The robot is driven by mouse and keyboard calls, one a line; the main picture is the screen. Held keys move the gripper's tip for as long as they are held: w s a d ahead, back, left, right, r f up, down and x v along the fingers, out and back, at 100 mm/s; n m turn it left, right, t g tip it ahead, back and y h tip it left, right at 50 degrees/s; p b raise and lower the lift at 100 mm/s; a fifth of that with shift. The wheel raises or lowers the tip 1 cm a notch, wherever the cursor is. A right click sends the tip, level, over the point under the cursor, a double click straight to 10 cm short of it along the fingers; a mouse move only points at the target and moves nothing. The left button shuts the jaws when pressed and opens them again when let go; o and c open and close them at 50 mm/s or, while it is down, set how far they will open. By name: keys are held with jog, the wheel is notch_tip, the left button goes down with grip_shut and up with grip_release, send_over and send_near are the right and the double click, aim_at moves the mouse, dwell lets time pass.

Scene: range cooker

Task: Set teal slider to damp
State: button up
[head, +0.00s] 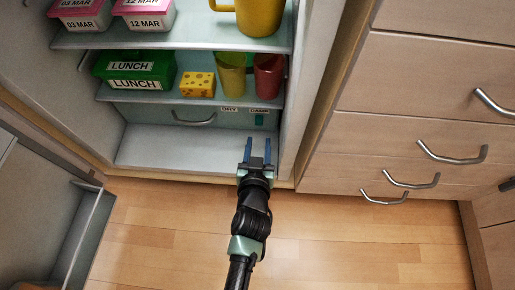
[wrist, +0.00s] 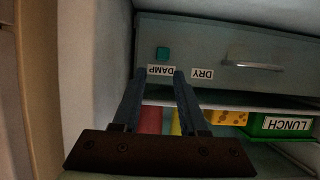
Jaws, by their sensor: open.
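The teal slider (head: 259,119) is a small block on the front of the grey drawer under the fridge's middle shelf. It lines up with the DAMP label (head: 259,108); the DRY label (head: 229,107) is to its left in the head view. In the wrist view, which is upside down, the slider (wrist: 162,53) is again level with DAMP, with DRY to the right. My gripper (head: 258,145) is open and empty, its blue fingers pointing into the fridge, below and in front of the slider. In the wrist view its fingertips (wrist: 160,76) show near the DAMP label, apart from the slider.
The drawer has a metal handle (head: 194,120) left of the slider. The shelf above holds a green lunch box (head: 135,67), cheese (head: 197,84), a yellow cup (head: 231,76) and a red cup (head: 267,76). The fridge's right wall stands close to my gripper. The fridge floor (head: 170,150) is clear.

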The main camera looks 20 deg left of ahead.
jog(key=p+v, duration=0.1)
jog(key=v, duration=0.3)
jog(key=shift+s, duration=0.15)
dwell(0.4)
